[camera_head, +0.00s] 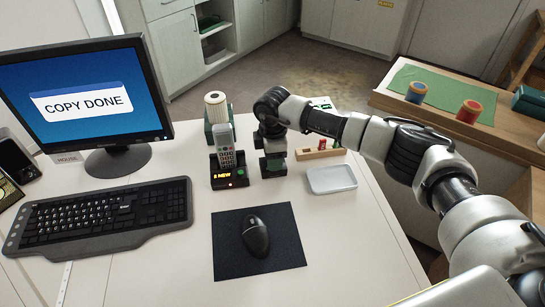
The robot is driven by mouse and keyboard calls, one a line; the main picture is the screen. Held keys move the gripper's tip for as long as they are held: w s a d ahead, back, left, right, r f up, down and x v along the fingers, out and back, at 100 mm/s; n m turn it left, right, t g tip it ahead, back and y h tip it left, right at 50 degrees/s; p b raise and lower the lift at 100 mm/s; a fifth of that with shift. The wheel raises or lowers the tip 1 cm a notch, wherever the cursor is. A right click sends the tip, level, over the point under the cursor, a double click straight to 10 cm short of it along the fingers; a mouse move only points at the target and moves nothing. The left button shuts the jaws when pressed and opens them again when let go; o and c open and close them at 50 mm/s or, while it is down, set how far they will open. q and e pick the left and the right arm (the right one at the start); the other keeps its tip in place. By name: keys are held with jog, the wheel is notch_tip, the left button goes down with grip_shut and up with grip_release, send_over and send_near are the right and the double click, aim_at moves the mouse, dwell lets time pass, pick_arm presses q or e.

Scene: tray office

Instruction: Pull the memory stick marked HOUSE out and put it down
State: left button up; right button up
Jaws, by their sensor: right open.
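A small pale tag reading HOUSE (68,157) shows just under the lower left edge of the monitor (85,95). The stick's own body cannot be made out there. The monitor reads COPY DONE. My right gripper (274,168) points down over the desk, right of the cordless phone (226,158) and well to the right of the HOUSE tag. It is open, and I see nothing held in it. My left gripper is not in view.
A shallow white tray (332,187) and a wooden block with small coloured pieces (308,155) are right of my gripper. The keyboard (95,212) lies before the monitor; the mouse (255,236) rests on a dark mat (228,262). The front right desk is clear.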

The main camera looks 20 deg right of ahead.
dwell(0.4)
jog(key=shift+c, duration=0.3)
grip_shut()
jog(key=shift+r+p, duration=0.15)
jog(key=shift+p, duration=0.15)
jog(key=shift+r+p, duration=2.5)
jog(key=shift+r, duration=0.4)
